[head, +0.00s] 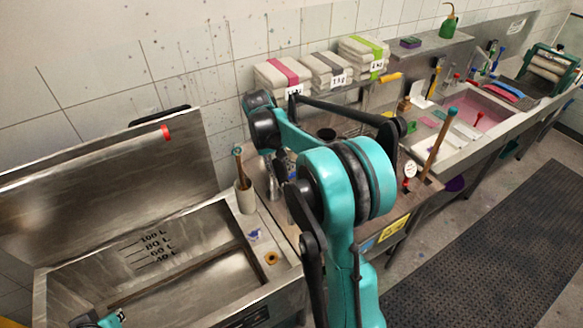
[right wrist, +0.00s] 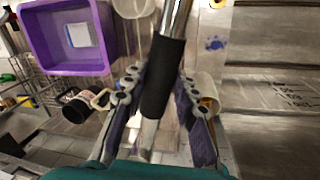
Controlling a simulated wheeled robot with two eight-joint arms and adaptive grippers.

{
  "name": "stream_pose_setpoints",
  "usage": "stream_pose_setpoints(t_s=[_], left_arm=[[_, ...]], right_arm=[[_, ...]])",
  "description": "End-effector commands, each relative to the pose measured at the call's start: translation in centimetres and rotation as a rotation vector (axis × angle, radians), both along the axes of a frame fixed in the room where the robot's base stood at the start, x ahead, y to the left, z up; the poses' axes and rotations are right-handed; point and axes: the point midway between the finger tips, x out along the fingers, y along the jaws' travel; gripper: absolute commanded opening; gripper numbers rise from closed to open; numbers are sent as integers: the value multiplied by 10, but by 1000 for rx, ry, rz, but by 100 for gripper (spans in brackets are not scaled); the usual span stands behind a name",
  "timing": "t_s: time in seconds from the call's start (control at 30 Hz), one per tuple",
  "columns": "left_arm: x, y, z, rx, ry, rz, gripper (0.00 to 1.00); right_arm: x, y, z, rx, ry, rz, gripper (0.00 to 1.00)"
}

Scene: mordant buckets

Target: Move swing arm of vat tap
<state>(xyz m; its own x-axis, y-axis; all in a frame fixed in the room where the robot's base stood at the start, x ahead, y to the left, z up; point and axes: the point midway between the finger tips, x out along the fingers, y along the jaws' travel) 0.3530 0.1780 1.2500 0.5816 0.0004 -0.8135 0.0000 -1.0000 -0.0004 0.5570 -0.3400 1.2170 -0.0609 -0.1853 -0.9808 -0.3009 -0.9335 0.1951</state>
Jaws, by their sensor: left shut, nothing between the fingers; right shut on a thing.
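In the right wrist view, my right gripper (right wrist: 160,78) is shut on the black sleeve (right wrist: 164,62) of a shiny metal tube, which looks like the tap's swing arm (right wrist: 177,15). The tube runs up out of the top of that view. In the head view my teal right arm stands in front, so its fingers and the tap are hidden. The steel vat (head: 195,235), with litre marks inside, is at the left. A small teal and black part of my left gripper (head: 112,319) shows low over the vat; it is shut and empty, its fingertips barely visible.
A pale cup with a stick (head: 245,197) stands beside the vat. Labelled cloth stacks (head: 283,77) sit at the wall. A purple bin (right wrist: 108,30) shows in the right wrist view. A sink counter continues right; a dark floor mat (head: 480,250) is clear.

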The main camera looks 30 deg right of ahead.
Motion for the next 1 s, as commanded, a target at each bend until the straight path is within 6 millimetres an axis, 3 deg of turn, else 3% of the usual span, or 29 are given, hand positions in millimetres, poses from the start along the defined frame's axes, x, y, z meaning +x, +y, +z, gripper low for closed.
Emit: stream_pose_setpoints(t_s=[0.5,1.0], left_arm=[[0,0,-4,0,0,0,0],[0,0,-2,0,0,0,0]], right_arm=[[41,61,0,0,-1,-472,0],[73,84,1,0,-2,-744,0]])
